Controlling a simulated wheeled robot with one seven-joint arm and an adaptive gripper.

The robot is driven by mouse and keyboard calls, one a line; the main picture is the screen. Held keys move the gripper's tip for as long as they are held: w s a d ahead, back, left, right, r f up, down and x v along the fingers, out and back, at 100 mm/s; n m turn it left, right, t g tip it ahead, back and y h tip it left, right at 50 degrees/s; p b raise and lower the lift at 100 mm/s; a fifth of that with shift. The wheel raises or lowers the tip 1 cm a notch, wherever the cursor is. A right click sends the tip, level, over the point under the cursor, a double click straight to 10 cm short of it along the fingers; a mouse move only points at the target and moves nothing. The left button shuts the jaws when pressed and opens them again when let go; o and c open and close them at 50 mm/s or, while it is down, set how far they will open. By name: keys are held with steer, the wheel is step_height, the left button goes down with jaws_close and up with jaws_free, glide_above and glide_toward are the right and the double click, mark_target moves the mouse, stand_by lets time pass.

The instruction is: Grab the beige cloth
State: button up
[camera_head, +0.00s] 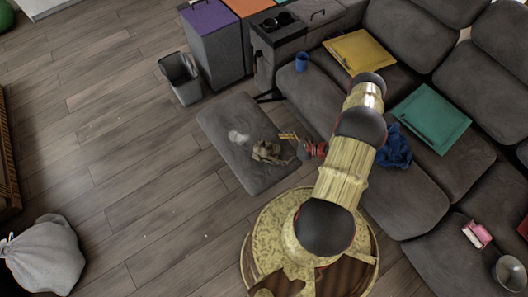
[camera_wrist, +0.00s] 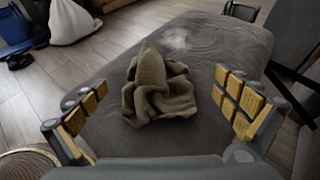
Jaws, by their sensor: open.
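The beige cloth (camera_head: 268,152) lies crumpled on the grey footrest cushion (camera_head: 225,120) of the sofa. In the wrist view the cloth (camera_wrist: 158,88) stands in a peaked heap in the middle, ahead of my gripper. My gripper (camera_head: 292,142) is beside the cloth in the head view, just to its right. In the wrist view my gripper (camera_wrist: 165,108) is open, with one padded finger on each side of the cloth. Nothing is held.
A pale patch (camera_head: 238,137) lies on the footrest by the cloth. A blue cloth (camera_head: 396,148), a green tray (camera_head: 430,117) and a yellow tray (camera_head: 358,52) rest on the sofa. A grey bin (camera_head: 181,80) stands on the floor. The floor at left is mostly clear.

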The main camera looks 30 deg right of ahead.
mark_target(268, 150)
steer(key=x, duration=0.2)
steer(key=b+x, duration=0.1)
steer(key=x, duration=0.3)
steer(key=shift+a+f+b, duration=0.35)
steer(key=shift+f+b, duration=0.05)
steer(key=shift+c, duration=0.8)
steer(key=shift+s, duration=0.1)
steer(key=c, duration=0.8)
steer(key=shift+c, duration=1.4)
steer(key=c, duration=0.4)
steer(key=shift+c, duration=1.4)
steer(key=c, duration=0.5)
